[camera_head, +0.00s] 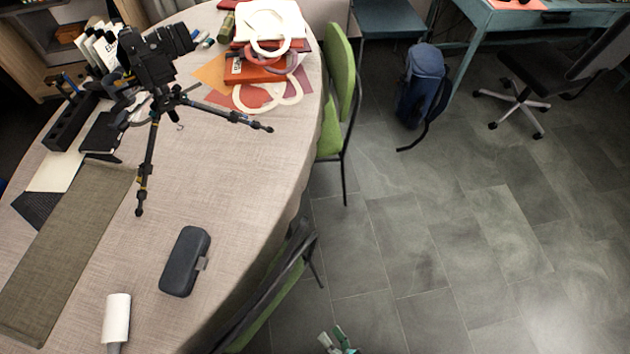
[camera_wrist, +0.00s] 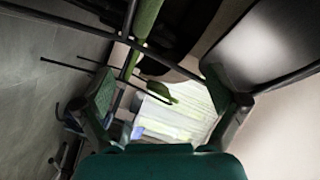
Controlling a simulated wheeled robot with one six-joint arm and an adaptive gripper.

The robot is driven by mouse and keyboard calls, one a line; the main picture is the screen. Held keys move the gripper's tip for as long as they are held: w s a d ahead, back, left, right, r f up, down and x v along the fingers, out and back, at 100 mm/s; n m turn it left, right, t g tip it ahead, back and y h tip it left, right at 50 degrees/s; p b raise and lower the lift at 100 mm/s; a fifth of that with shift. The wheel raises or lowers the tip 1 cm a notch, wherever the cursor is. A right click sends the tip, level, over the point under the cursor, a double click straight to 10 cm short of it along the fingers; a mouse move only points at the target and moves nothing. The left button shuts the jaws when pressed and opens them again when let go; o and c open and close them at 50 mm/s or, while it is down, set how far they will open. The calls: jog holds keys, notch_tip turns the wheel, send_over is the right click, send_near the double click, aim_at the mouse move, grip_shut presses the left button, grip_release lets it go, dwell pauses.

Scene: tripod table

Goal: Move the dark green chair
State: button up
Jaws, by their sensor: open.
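The nearer green chair (camera_head: 268,300) stands tucked against the right side of the round table, its backrest dark from this angle and its green edge low. A brighter green chair (camera_head: 340,75) stands farther up along the same table edge. My gripper (camera_head: 334,339) is at the bottom edge of the head view, to the right of the nearer chair and apart from it. In the wrist view my gripper (camera_wrist: 160,80) is open, with dark bars and a green strip (camera_wrist: 146,18) beyond its fingers. A dark panel sits at the upper right; I cannot tell which chair these parts belong to.
The cloth-covered table (camera_head: 230,160) fills the left, bearing a tripod with camera (camera_head: 160,65), a dark case (camera_head: 186,262) and papers. A blue backpack (camera_head: 422,85) and a black office chair (camera_head: 545,70) stand at the back. The tiled floor on the right is clear.

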jog(key=s+d+r+n+h, duration=0.1)
jog(key=s+d+r+h, duration=0.1)
jog(key=r, duration=1.1)
jog(key=s+d+r+n+h, duration=0.2)
jog(key=d+r, duration=0.5)
jog(key=r, duration=0.5)
jog(key=s+d+r+n+h, duration=0.2)
jog(key=r+h, duration=0.4)
jog(key=r, duration=0.7)
jog(key=s+d, duration=0.1)
jog(key=d, duration=0.1)
jog(key=shift+s+d+r+t, duration=0.15)
jog(key=shift+d+r+t, duration=0.2)
jog(key=shift+d+t, duration=0.05)
